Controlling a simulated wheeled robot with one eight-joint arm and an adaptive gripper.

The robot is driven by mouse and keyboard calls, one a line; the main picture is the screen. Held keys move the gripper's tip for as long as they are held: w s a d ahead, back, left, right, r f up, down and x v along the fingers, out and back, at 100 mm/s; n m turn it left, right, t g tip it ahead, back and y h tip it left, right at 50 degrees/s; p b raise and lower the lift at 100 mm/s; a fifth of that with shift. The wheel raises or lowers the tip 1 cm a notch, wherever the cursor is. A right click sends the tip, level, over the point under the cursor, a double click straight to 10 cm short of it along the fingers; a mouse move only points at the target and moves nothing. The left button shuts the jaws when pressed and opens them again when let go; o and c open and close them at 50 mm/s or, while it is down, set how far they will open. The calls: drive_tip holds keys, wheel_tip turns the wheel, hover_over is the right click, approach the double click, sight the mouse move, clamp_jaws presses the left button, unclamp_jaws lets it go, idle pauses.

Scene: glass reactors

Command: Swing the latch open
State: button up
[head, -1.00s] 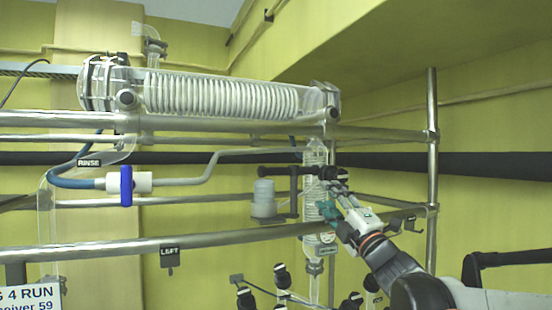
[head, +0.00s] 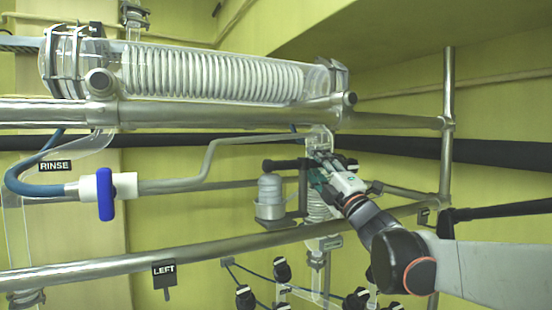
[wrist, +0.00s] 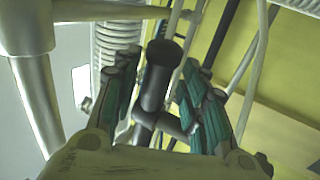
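A dark bar with a rounded end (wrist: 160,75) stands between my gripper's fingers in the wrist view. It looks like the latch, but I cannot be sure. My gripper (wrist: 160,98) is open, with green-padded fingers apart on either side of the bar and no clear contact. In the head view my gripper (head: 318,172) is at the upper end of the upright glass coil (head: 318,208), beside a black horizontal bar (head: 286,165). The fingers partly hide where that bar meets the coil.
A white bottle in a metal holder (head: 270,195) stands just left of my gripper. A steel rail (head: 110,268) crosses in front, below. A large horizontal condenser (head: 215,75) lies above. A white valve with a blue handle (head: 105,195) is at left. Several black knobs sit below.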

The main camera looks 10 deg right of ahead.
drive_tip(key=shift+w+r, duration=0.1)
drive_tip(key=shift+r, duration=0.05)
drive_tip(key=shift+s+d, duration=0.1)
drive_tip(key=shift+s, duration=0.15)
drive_tip(key=shift+c, duration=0.8)
drive_tip(key=shift+w+a, duration=0.1)
drive_tip(key=shift+a, duration=0.1)
clamp_jaws()
